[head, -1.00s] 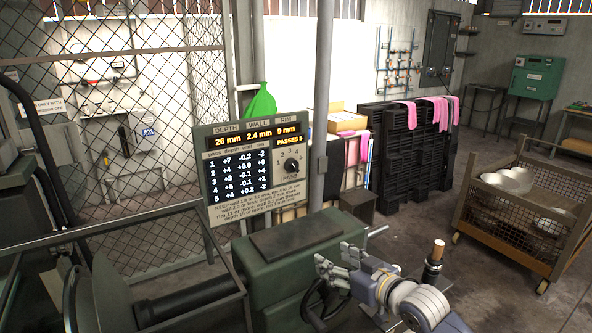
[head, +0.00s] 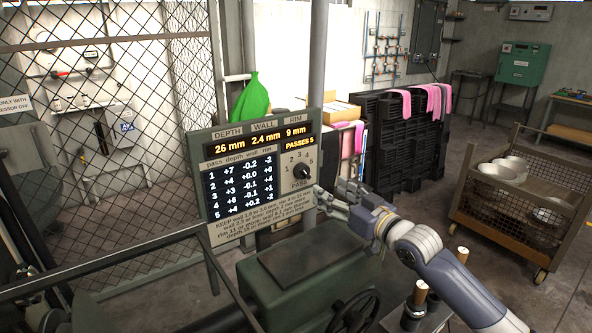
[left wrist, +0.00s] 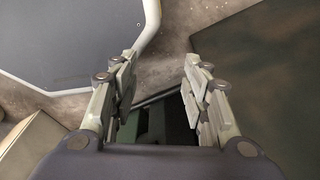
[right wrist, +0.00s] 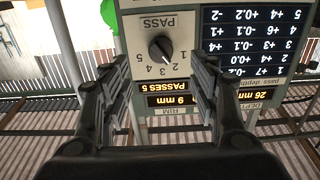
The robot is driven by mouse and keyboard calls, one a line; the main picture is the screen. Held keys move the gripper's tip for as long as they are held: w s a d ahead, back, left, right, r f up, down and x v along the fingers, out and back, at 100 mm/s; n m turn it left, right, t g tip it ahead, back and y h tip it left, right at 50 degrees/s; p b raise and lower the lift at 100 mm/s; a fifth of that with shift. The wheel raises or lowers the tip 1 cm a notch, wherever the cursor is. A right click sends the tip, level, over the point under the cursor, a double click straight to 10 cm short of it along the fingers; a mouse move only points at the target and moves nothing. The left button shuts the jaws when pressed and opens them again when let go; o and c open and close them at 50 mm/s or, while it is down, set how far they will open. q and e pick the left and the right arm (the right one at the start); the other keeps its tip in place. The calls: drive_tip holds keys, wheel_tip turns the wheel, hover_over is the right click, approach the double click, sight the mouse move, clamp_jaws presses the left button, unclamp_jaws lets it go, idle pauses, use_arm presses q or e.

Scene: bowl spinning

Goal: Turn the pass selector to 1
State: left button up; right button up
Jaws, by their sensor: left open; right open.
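The pass selector (head: 301,171) is a round black knob on the right of the grey display panel (head: 196,160), ringed by numbers 1 to 5. The display reads "PASSES 5"; I cannot read the knob's pointer for certain. My right gripper (head: 329,191) is open and empty, just right of and below the knob in the head view. In the right wrist view, the knob (right wrist: 160,49) appears upside down between the spread fingers, ahead of them and apparently untouched. My left gripper (left wrist: 158,75) is open and empty in the left wrist view, outside the head view.
A green machine housing (head: 250,283) with a handwheel (head: 356,311) stands below the panel. A grey post (head: 318,60) rises behind the panel. A wire-sided cart (head: 490,210) with bowls is at the right. A mesh fence (head: 150,60) is at the left.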

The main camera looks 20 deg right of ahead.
sight(307, 175)
drive_tip(key=x, duration=0.2)
drive_tip(key=p+x, duration=0.2)
drive_tip(key=x, duration=0.1)
drive_tip(key=shift+w+a+r, duration=0.15)
drive_tip(key=shift+w+r, duration=0.1)
drive_tip(key=shift+r, duration=0.1)
drive_tip(key=shift+f+p+x, duration=0.1)
drive_tip(key=shift+p+x, duration=0.1)
drive_tip(key=shift+x, duration=1)
drive_tip(key=shift+f+p+x, duration=0.15)
drive_tip(key=shift+x, duration=1.05)
drive_tip(key=shift+w, duration=0.1)
drive_tip(key=shift+c, duration=0.2)
use_arm(q)
drive_tip(key=r, duration=0.1)
drive_tip(key=s+r, duration=0.1)
drive_tip(key=shift+s+r, duration=0.25)
drive_tip(key=shift+r, duration=0.1)
use_arm(e)
drive_tip(key=c, duration=1)
